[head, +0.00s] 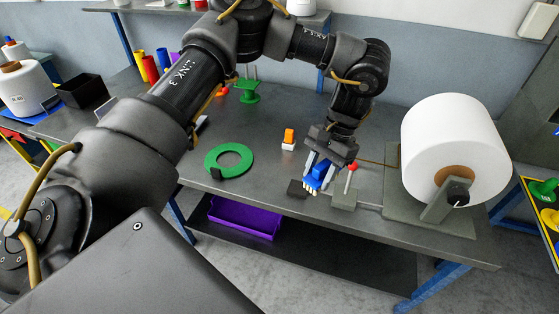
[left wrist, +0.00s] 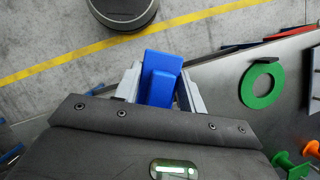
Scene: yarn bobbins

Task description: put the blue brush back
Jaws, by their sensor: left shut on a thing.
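The blue brush (head: 319,174) has pale bristles that point down toward the table's front edge. My left gripper (head: 316,180) is shut on the brush's blue body, near the front middle of the table. In the left wrist view the blue brush (left wrist: 160,80) sits between the two fingers of the left gripper (left wrist: 158,92); its bristles are hidden there. A small dark block (head: 296,188) lies just left of the bristles. I cannot tell whether the bristles touch anything. My right gripper is not in view.
A grey block (head: 343,201) with a red-knobbed lever (head: 352,167) stands close right of the brush. A large white bobbin (head: 455,140) is mounted farther right. A purple bin (head: 243,218) sits below.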

